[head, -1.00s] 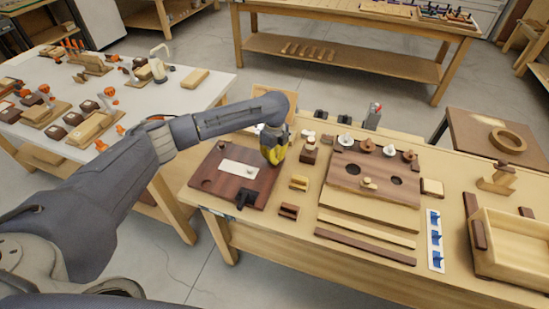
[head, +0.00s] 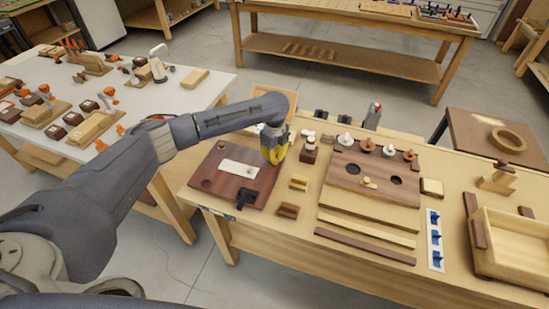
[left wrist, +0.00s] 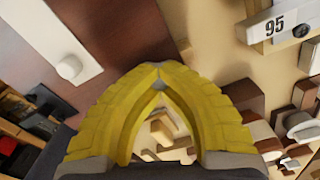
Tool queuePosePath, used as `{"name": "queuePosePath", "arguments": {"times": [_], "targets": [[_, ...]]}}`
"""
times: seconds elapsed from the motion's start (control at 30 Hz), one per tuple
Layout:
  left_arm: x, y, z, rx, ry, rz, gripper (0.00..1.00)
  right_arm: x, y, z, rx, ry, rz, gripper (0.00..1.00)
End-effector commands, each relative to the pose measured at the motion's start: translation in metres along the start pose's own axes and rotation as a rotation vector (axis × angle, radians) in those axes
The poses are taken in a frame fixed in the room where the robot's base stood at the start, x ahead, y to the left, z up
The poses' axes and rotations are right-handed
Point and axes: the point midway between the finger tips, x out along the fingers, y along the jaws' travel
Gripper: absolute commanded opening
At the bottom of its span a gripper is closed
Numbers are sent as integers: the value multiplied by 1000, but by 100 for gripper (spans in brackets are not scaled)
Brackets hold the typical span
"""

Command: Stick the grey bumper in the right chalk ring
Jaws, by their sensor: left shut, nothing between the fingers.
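The dark brown board (head: 212,164) lies at the left of the bench with a pale strip (head: 239,169) on it. A small round pale-grey bump, probably the grey bumper (head: 250,173), sits on the strip; it also shows in the left wrist view (left wrist: 68,67). My left gripper (head: 275,163), with yellow fingers, is shut and empty above the board's right edge, to the right of the strip. In the left wrist view its fingertips (left wrist: 159,70) meet. I cannot make out the right chalk ring. My right gripper is not in view.
A black block (head: 246,198) is at the board's front edge. Small wooden blocks (head: 299,183) stand to its right. A wooden board with holes (head: 345,192) and several knobs lies further right. A block labelled 95 (left wrist: 272,27) shows in the left wrist view.

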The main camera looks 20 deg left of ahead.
Motion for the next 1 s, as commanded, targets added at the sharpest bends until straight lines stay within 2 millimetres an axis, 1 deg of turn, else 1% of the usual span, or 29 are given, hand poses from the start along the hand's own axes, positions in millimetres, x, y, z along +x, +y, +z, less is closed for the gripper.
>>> {"name": "queuePosePath", "arguments": {"times": [0.03, 0.37, 0.47, 0.63, 0.67, 0.93, 0.97, 1.0], "targets": [[3, 2, 0, 0, 1, 6, 0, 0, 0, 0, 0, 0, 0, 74], [2, 2, -1, 1, 1, 6, 0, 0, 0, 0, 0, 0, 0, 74], [2, 2, -1, 0, 1, 6, 10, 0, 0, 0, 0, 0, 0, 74], [1, 1, 0, 0, 1, 4, 29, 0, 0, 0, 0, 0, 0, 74], [1, 1, 0, 0, 0, 3, 31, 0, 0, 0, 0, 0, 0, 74], [-1, 0, 0, 0, -1, -1, 31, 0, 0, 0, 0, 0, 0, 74], [-1, -1, 0, 0, -1, -2, 28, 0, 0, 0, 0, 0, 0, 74], [-2, -1, 0, 0, -1, -2, 33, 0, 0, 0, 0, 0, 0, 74]]}}
